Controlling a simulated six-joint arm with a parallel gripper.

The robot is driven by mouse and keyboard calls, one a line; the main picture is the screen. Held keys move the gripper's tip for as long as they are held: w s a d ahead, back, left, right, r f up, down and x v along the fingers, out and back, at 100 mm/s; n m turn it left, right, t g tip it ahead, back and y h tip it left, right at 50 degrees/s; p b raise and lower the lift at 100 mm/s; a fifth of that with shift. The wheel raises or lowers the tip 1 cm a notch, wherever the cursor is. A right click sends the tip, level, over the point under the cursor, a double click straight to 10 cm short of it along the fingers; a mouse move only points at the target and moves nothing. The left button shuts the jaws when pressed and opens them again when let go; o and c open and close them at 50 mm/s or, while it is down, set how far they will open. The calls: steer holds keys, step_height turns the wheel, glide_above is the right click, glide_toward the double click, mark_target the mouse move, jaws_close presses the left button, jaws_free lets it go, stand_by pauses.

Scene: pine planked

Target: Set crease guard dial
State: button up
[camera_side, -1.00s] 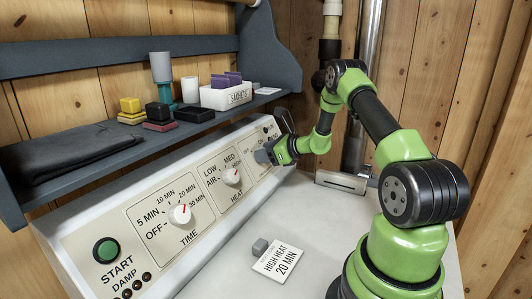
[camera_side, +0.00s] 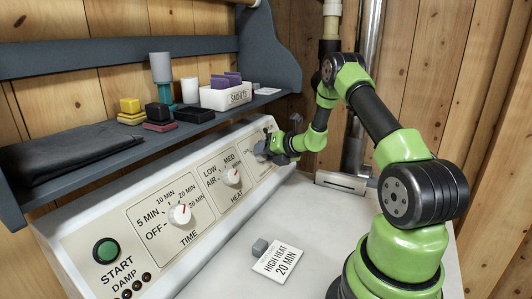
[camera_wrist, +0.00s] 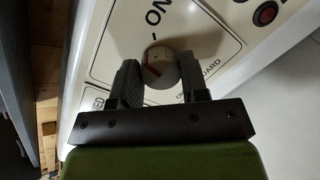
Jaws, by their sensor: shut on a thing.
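The crease guard dial (camera_wrist: 165,70) is a pale round knob with a red mark, on a cream panel. In the wrist view the two dark fingers of my gripper (camera_wrist: 159,66) stand on either side of it and are shut on it. The red mark lies at the dial's left side, turned away from the ON label (camera_wrist: 158,15) above it. In the side view my gripper (camera_side: 268,146) is at the far right end of the sloped panel and hides the dial.
The heat dial (camera_side: 231,176) and time dial (camera_side: 180,214) are left of my gripper, with a green start button (camera_side: 106,250) beyond. A shelf (camera_side: 150,135) with several items overhangs the panel. A card (camera_side: 277,263) reading HIGH HEAT 20 MIN lies on the white top.

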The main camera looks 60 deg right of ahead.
steer(key=m, duration=0.6)
steer(key=shift+d+g, duration=0.1)
steer(key=shift+g, duration=0.3)
steer(key=shift+m, duration=0.3)
steer(key=o, duration=0.9)
steer(key=v, duration=1)
